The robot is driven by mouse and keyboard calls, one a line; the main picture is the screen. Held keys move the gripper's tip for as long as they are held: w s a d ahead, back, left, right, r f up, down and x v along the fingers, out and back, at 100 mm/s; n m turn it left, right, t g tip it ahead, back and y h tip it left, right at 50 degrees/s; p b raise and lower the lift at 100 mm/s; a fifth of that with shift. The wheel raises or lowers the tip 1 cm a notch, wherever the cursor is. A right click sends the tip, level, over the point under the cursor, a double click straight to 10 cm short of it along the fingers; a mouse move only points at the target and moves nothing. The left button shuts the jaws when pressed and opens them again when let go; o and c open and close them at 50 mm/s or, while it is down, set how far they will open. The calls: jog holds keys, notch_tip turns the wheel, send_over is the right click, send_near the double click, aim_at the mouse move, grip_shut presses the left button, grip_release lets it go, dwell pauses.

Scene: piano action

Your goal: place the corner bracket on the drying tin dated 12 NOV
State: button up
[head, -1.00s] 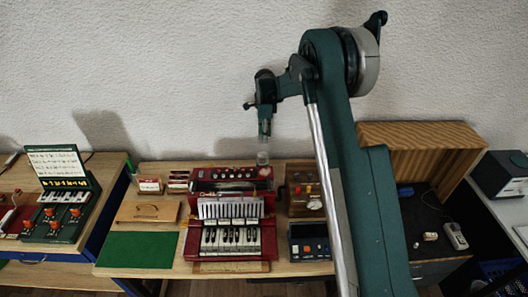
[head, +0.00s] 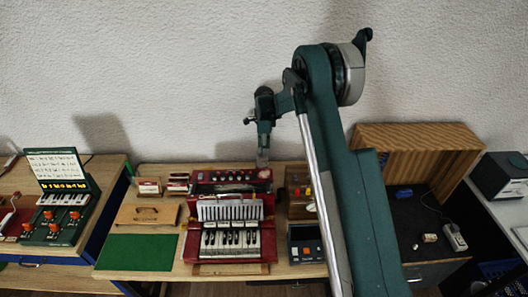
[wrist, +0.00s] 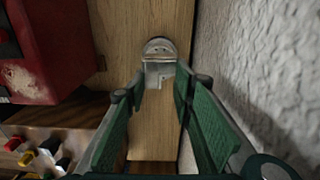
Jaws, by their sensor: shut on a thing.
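My gripper (head: 263,150) points down behind the red accordion-like instrument, near the wall. In the wrist view its fingers (wrist: 160,82) are closed on a small pale grey metal piece with a rounded far end, which looks like the corner bracket (wrist: 159,58). Wood lies beneath it; I cannot tell whether the piece touches it. Two small labelled boxes or tins, one on the left (head: 149,187) and one on the right (head: 178,183), stand at the table's back left. Their writing is too small to read, so I cannot pick out the 12 NOV tin.
The red instrument (head: 231,215) stands just in front of my gripper. A wooden box with coloured knobs (head: 299,190) is to its right. A textured wall (wrist: 250,70) rises close on the right in the wrist view. A green mat (head: 138,252) lies bare at front left.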

jog(key=shift+f, duration=1.05)
jog(key=shift+f, duration=0.15)
jog(key=o, duration=0.8)
jog(key=shift+c, duration=0.2)
jog(key=shift+r, duration=0.25)
notch_tip(320, 180, up, 12)
